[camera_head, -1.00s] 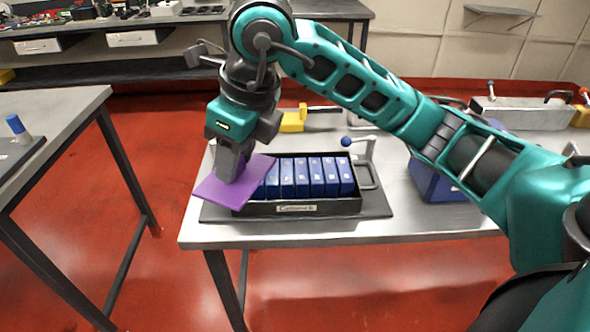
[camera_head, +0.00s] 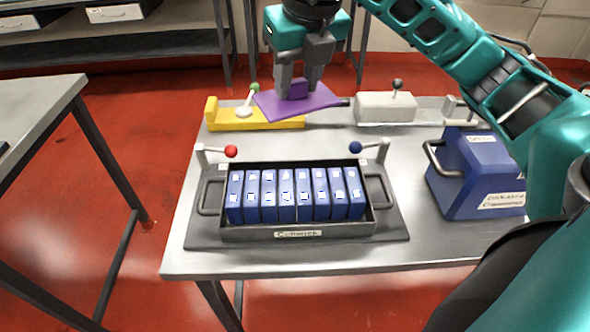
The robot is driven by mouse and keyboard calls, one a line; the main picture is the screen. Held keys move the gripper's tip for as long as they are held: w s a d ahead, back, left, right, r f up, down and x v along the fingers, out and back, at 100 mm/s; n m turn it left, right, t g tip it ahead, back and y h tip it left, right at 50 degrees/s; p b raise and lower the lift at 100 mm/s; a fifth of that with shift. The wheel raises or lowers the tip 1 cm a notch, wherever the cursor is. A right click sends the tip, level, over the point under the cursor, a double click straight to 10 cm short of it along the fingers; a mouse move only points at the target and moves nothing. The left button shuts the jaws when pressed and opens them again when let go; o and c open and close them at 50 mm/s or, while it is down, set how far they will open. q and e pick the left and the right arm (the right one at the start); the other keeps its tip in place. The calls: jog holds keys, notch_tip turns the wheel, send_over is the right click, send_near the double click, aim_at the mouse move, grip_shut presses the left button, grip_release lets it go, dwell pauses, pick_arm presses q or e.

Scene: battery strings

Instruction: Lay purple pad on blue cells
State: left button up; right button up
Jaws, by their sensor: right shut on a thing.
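The purple pad (camera_head: 318,102) is a thin flat sheet with a raised grip piece, held in the air toward the back of the table. My right gripper (camera_head: 297,92) points down and is shut on that grip piece. The blue cells (camera_head: 296,194) stand upright in a row in a black tray (camera_head: 238,233) nearer the front. Their tops are uncovered. The pad is behind the cells and apart from them in the picture. It hides part of the yellow block behind it. My left gripper is not in view.
A red-knobbed lever (camera_head: 231,151) and a blue-knobbed lever (camera_head: 355,148) stand at the tray's back corners. A yellow block (camera_head: 240,121) and a light grey block (camera_head: 385,107) sit at the back. A blue case (camera_head: 468,180) stands right of the tray.

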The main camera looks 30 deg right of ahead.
jog(key=shift+f, duration=0.3)
notch_tip(320, 180, down, 14)
jog(key=b, duration=0.2)
jog(key=shift+f+b, duration=0.25)
jog(key=shift+b, duration=0.1)
notch_tip(320, 180, down, 5)
jog(key=shift+r, duration=0.1)
jog(key=o, duration=0.6)
jog(key=shift+f+b, duration=0.2)
jog(key=shift+b, duration=0.2)
jog(key=o, duration=0.5)
jog(key=shift+r, duration=0.1)
jog(key=shift+c, duration=0.2)
